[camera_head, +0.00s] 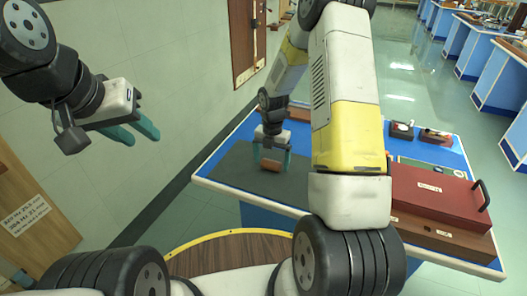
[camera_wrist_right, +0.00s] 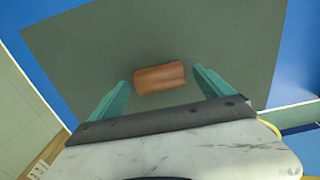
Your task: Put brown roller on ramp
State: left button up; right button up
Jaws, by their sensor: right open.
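The brown roller (camera_head: 270,165) lies on a dark grey mat (camera_head: 225,168) on the blue bench; it also shows in the right wrist view (camera_wrist_right: 160,77). My right gripper (camera_head: 272,158) is open and points down over the mat. In the wrist view its two teal fingers stand apart on either side of the roller, with a gap showing on each side. My left gripper (camera_head: 143,134) is up at the left, away from the bench, with its teal fingers apart and empty. I cannot make out a ramp; my right arm hides part of the bench.
Small items (camera_head: 402,129) lie at the far right corner. A wall stands to the left. Other benches (camera_head: 490,75) stand beyond a clear floor.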

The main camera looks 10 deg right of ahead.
jog(key=c, duration=1.6)
